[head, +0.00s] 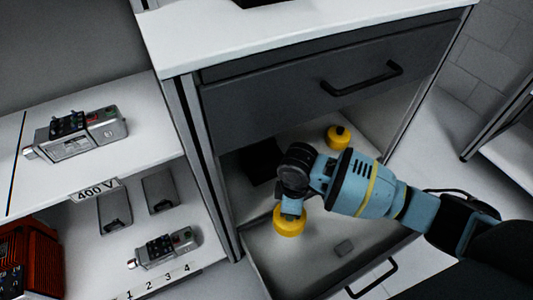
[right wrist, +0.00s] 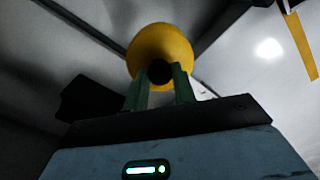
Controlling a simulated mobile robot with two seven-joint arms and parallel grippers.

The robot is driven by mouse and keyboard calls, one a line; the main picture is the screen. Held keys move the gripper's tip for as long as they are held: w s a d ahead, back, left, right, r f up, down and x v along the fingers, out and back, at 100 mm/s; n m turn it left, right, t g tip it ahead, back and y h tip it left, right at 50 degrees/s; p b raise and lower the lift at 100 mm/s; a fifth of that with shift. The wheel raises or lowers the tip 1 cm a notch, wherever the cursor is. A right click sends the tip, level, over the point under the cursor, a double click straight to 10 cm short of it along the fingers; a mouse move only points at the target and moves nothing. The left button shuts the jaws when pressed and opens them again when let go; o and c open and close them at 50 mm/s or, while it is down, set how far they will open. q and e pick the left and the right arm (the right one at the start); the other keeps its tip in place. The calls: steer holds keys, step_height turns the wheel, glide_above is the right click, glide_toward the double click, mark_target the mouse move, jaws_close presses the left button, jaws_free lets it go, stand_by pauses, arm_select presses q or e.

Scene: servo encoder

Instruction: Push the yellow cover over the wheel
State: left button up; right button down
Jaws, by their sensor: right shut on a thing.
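My right gripper (head: 291,207) reaches into the cabinet's open lower drawer. It is shut on a round yellow cover (head: 289,223), which is just below its fingers. In the right wrist view the cover (right wrist: 162,48) is beyond the gripper (right wrist: 160,88), with its black knob between the two green fingers. A second yellow round piece with a black knob (head: 338,136) sits farther back in the drawer. I cannot make out a wheel in either view. My left gripper is not in view.
A closed dark drawer (head: 330,85) is above. Grey devices stand on the left shelves, one upper (head: 75,132), one lower (head: 165,248). An orange-red box (head: 30,255) is lower left.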

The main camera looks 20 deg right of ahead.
steer(key=s+d+r+m, duration=0.1)
steer(key=s+r+m, duration=0.2)
steer(key=r, duration=0.9)
steer(key=s+d+r+m, duration=0.1)
steer(key=s+r+m, duration=0.2)
steer(key=r+m, duration=0.5)
step_height(320, 180, up, 4)
steer(key=shift+d+m, duration=0.3)
steer(key=shift+m, duration=0.1)
steer(key=shift+a, duration=0.1)
